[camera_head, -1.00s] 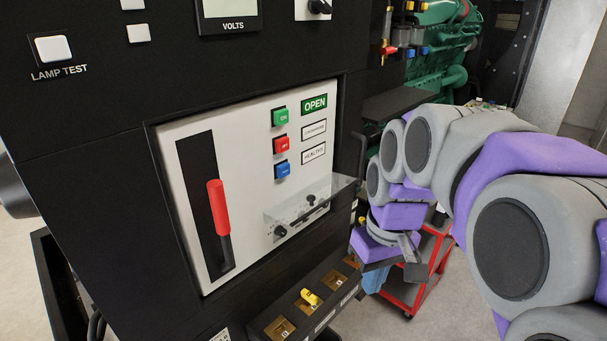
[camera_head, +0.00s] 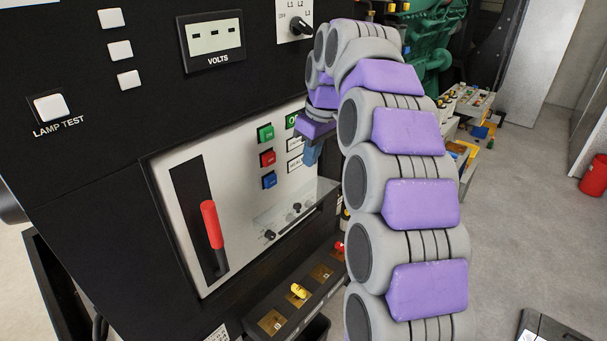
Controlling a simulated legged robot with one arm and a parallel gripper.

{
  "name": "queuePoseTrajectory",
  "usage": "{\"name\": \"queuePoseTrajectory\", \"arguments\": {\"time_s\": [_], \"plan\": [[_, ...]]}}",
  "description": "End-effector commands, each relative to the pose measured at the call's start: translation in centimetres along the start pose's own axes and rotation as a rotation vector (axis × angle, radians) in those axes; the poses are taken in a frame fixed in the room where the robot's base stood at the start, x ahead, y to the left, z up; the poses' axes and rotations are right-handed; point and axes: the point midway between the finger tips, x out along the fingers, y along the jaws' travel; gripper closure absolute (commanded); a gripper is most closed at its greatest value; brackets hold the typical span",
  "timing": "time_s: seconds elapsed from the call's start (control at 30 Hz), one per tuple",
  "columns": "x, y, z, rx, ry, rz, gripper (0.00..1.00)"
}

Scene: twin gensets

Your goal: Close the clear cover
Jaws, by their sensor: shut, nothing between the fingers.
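The clear cover (camera_head: 322,190) is a small transparent panel low on the right of the white breaker panel (camera_head: 235,190). It juts out from the panel face, over two black knobs and a dark slot, so it looks open. My gripper (camera_head: 309,156) is shut and empty, in front of the panel's upper right part. It is above the cover and appears apart from it. My arm hides the panel's right edge, and the fingertips are small and partly hidden.
A red-handled lever (camera_head: 211,225) stands in a black slot at the panel's left. Green, red and blue buttons are left of my gripper. A ledge (camera_head: 262,304) with a yellow key switch (camera_head: 299,291) juts out below. Open floor lies to the right.

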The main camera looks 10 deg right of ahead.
Motion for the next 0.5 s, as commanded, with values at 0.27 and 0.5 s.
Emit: {"name": "queuePoseTrajectory", "arguments": {"time_s": [0.27, 0.5], "plan": [[3.2, -0.1, 0.1, 0.0, -0.006, -0.005, 1.0], [7.0, -0.1, 0.1, 0.001, -0.004, -0.003, 1.0]]}}
